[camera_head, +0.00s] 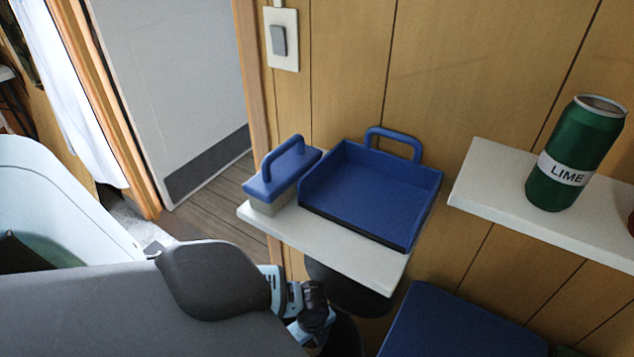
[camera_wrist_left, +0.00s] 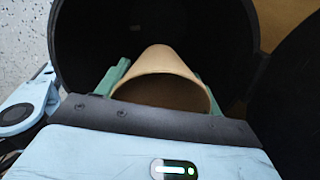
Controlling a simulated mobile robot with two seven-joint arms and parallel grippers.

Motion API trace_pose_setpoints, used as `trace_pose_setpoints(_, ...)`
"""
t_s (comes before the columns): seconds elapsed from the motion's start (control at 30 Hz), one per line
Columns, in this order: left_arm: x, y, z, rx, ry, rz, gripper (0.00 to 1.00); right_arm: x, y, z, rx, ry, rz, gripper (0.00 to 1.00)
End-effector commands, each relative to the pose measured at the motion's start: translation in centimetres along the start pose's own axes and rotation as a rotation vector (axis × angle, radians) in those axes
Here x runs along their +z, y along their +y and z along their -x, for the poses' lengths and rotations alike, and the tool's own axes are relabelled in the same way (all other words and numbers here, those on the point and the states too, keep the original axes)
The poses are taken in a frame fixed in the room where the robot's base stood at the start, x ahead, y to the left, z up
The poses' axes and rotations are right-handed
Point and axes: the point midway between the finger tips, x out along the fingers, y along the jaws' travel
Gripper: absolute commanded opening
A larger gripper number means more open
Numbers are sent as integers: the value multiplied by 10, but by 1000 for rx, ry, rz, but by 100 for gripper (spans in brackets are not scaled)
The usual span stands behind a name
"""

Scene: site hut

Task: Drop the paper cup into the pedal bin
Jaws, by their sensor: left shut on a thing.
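The paper cup (camera_wrist_left: 160,75) is tan and shows in the left wrist view, its open rim toward the camera and its narrow end pointing away. My left gripper (camera_wrist_left: 162,82) is shut on it, with a green finger on each side. Beyond the cup is the dark round opening of the pedal bin (camera_wrist_left: 85,35), and the cup lines up with it. How deep the cup sits cannot be told. In the head view the black bin (camera_head: 345,288) is partly hidden under a shelf and behind my left arm. The cup is hidden there. My right gripper is not in view.
A white shelf (camera_head: 375,272) above the bin holds a blue dustpan (camera_head: 365,195) and a blue-handled brush (camera_head: 275,180). Another shelf (camera_head: 480,190) at right holds a green LIME can (camera_head: 572,155). A blue surface (camera_head: 455,325) is at the lower right. Wood-panelled wall stands behind.

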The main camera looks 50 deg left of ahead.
Motion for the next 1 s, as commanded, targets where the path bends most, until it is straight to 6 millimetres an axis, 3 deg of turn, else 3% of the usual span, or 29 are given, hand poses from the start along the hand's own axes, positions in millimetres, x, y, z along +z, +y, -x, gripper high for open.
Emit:
trace_pose_setpoints(0.33,0,-2,-3,-3,1,0,46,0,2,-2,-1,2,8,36)
trace_pose_setpoints(0.37,0,-1,-3,-3,1,0,71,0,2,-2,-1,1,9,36)
trace_pose_setpoints(0.53,0,-1,-4,-3,1,0,92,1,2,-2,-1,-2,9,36)
trace_pose_setpoints(0.83,0,-1,-2,-3,0,0,92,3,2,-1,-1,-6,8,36)
trace_pose_setpoints(1.0,1,-2,17,-5,0,-1,92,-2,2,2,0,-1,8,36)
